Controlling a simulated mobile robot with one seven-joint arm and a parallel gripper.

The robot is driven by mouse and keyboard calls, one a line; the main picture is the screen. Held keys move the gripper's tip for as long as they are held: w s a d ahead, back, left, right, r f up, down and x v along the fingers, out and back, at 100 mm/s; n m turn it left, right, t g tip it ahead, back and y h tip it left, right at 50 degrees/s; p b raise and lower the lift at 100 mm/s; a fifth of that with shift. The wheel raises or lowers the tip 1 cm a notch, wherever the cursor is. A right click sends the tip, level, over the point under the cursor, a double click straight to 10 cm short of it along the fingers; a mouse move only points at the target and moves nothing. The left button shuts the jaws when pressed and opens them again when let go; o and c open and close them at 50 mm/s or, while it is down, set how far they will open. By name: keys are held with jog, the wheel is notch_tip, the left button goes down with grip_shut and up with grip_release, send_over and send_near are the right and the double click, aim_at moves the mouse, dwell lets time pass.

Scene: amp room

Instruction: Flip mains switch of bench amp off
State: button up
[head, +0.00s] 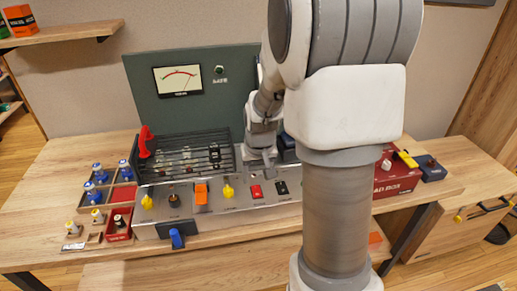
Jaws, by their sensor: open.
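The bench amp (235,203) is a grey chassis on the wooden bench, with a sloped control strip along its front. The strip carries yellow knobs (228,190), an orange switch (201,192), a red rocker (256,191) and a black rocker (281,188). Their labels are too small to read, so I cannot tell which one is the mains switch. A red lever (146,142) stands at the amp's left end. My gripper (267,158) is open and empty, pointing down above the strip, behind the red rocker. My arm hides the amp's right part.
A dark back panel with a meter (178,79) rises behind the amp's slatted cage (183,153). Trays with small blue-topped parts (98,172) stand at left. A red box (395,175) and a dark blue box (429,168) stand at right. A blue lever (176,238) sticks out in front.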

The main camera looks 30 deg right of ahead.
jog(key=p+v, duration=0.2)
jog(key=v, duration=1.1)
jog(key=shift+r, duration=0.35)
jog(key=shift+s, duration=0.2)
jog(key=s+a+r+n+t+p, duration=0.1)
jog(key=s+a+r+p, duration=0.2)
jog(key=s+a+r, duration=0.3)
jog(key=s+a+r+n+t+p, duration=0.1)
jog(key=s+a+r+n+p, duration=0.1)
jog(key=s+a+r+p, duration=0.2)
jog(key=s+a+r, duration=0.1)
jog(key=s+r, duration=0.2)
jog(key=s, duration=0.2)
jog(key=shift+s+a+t+y, duration=0.35)
jog(key=shift+s+t+y, duration=0.05)
